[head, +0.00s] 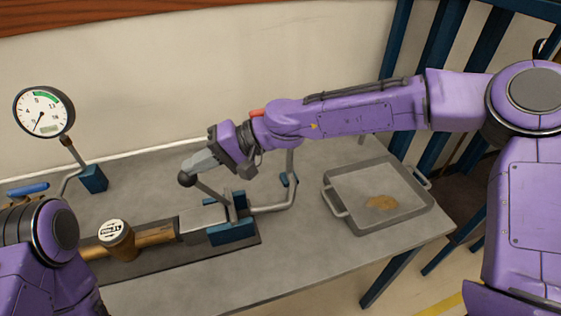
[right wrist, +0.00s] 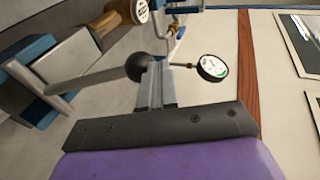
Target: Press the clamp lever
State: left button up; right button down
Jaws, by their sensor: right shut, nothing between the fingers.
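The clamp lever (head: 209,194) is a thin grey rod with a dark ball knob (head: 186,179). It slants up and left from the blue and grey clamp (head: 231,229) on the bench. My right gripper (head: 194,170) is shut and empty, its fingertips at the knob. In the right wrist view the shut fingers (right wrist: 157,78) meet the side of the knob (right wrist: 139,66); I cannot tell whether they press on it. The lever rod (right wrist: 100,79) runs left from the knob there. My left gripper is out of view; only part of my left arm shows at lower left.
A brass pipe with a round-capped fitting (head: 117,239) lies left of the clamp. A pressure gauge (head: 44,111) stands at the back left. A grey tray (head: 379,173) with a brown stain sits at the right. The front right of the bench (head: 330,245) is clear.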

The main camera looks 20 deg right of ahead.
jog(key=shift+s+a+f, duration=0.15)
jog(key=shift+s, duration=0.05)
dwell(0.3)
jog(key=s+d+r+p, duration=0.1)
jog(key=d+r+p, duration=0.1)
jog(key=d+r, duration=0.6)
notch_tip(320, 180, up, 3)
jog(key=shift+s+d+r, duration=0.2)
jog(key=shift+s+d, duration=0.05)
jog(key=shift+d, duration=0.15)
jog(key=shift+f, duration=0.1)
